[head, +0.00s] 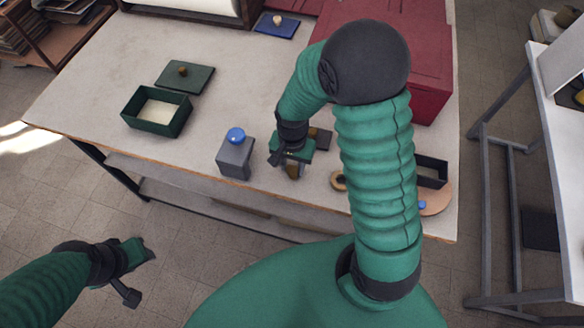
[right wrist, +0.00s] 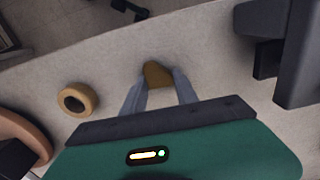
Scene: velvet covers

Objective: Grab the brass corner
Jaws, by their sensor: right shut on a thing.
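The brass corner (right wrist: 157,74) is a small brown-gold piece between the fingertips of my right gripper (right wrist: 158,88) in the right wrist view. In the head view the brass corner (head: 292,171) shows just below my right gripper (head: 291,168), near the front edge of the table. The right gripper is shut on it. Whether the piece touches the table top is hard to tell. My left gripper (head: 138,265) is off the table at lower left, over the floor; its finger opening is not clear.
On the table (head: 110,75) stand a grey block with a blue knob (head: 235,158), an open green box (head: 157,112) and its green lid (head: 185,77). A tan ring (right wrist: 76,99) lies nearby. A dark red box (head: 430,60) is at back right. The table's left part is clear.

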